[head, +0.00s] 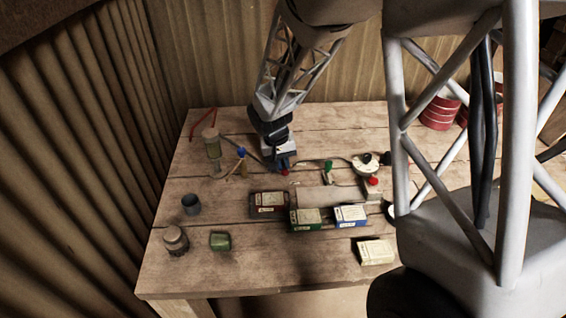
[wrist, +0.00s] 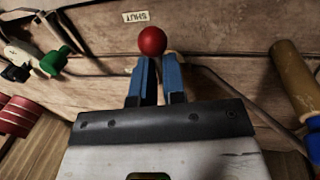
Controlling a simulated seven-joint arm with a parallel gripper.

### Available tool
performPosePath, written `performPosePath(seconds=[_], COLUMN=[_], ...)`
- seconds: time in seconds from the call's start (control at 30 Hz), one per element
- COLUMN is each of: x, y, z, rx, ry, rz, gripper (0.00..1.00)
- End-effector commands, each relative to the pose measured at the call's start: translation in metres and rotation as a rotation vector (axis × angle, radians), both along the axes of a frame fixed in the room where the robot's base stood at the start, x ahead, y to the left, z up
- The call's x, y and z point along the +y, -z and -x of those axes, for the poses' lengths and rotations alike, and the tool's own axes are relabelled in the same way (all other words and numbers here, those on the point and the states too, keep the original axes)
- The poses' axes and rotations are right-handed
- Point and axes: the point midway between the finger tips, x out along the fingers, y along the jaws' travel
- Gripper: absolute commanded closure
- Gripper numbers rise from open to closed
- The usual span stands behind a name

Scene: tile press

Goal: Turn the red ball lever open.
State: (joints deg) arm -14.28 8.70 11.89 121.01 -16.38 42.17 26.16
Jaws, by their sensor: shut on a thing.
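The red ball (wrist: 152,41) of the lever sits right at the tips of my gripper (wrist: 156,66) in the wrist view. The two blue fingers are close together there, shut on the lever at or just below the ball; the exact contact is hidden. In the head view the red ball (head: 285,172) shows just below my gripper (head: 283,165) at the middle of the table. A label reading "SHUT" (wrist: 136,17) is on the wood beyond the ball in the wrist view.
A green-handled lever (head: 328,166) and a round gauge (head: 365,164) stand to the right. A blue-topped lever (head: 241,153) stands to the left.

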Motion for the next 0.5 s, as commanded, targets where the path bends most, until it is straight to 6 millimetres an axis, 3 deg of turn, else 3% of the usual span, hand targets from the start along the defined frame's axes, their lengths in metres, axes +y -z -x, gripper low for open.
performPosePath(seconds=[0.5], x=[-0.0017], y=[0.0007], z=[0.0024], rx=[0.004], ry=[-0.036], rz=[0.001], gripper=[1.00])
